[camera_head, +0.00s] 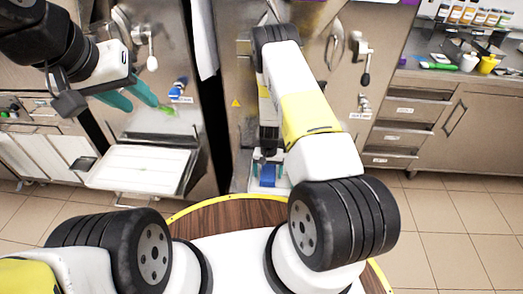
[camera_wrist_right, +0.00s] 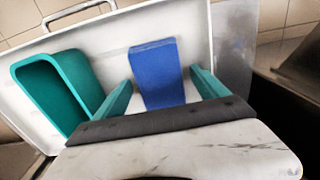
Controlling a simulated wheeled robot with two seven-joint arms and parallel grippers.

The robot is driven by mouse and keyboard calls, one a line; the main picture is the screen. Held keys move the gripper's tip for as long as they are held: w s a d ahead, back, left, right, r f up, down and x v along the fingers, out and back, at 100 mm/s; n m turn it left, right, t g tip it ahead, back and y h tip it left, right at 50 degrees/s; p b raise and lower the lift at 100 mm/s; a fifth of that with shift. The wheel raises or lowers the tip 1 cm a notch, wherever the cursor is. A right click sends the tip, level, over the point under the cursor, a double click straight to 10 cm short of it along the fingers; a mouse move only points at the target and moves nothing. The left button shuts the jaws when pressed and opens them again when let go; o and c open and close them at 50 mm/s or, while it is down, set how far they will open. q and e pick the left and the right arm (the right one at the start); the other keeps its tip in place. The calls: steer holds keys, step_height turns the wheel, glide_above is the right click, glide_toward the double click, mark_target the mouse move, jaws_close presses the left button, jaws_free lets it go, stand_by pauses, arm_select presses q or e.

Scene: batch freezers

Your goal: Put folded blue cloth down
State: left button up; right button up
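The folded blue cloth (camera_wrist_right: 157,75) lies on a white tray (camera_wrist_right: 112,32) in the right wrist view. It also shows small in the head view (camera_head: 268,178), below my right gripper (camera_head: 266,162). In the right wrist view my right gripper (camera_wrist_right: 163,88) has its two teal fingers apart, one on each side of the cloth, with narrow gaps visible. The cloth's near end is hidden behind the gripper body.
A teal open container (camera_wrist_right: 55,92) lies left of the cloth on the same tray. Another white tray (camera_head: 140,168) juts from the left freezer. Metal freezers with levers (camera_head: 365,60) stand ahead. A counter (camera_head: 460,80) with bottles is at the right. Tiled floor is clear at the right.

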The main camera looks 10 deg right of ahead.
step_height(320, 180, up, 12)
steer(key=r, duration=0.1)
step_height(320, 180, up, 17)
steer(key=t+y, duration=0.1)
steer(key=t, duration=0.1)
glide_above(268, 173)
steer(key=a, duration=0.2)
steer(key=s+r+n+t+y, duration=0.1)
steer(key=s+r, duration=0.4)
steer(key=r, duration=0.8)
steer(key=s+r+n+t, duration=0.1)
steer(key=s+r, duration=0.5)
steer(key=s, duration=0.3)
steer(key=s+r+n+t, duration=0.1)
steer(key=s+r+t, duration=0.1)
steer(key=s+r, duration=0.5)
steer(key=s, duration=0.3)
steer(key=shift+s+r+n, duration=0.15)
steer(key=shift+r+n, duration=0.1)
steer(key=shift+n, duration=0.15)
steer(key=shift+a, duration=0.1)
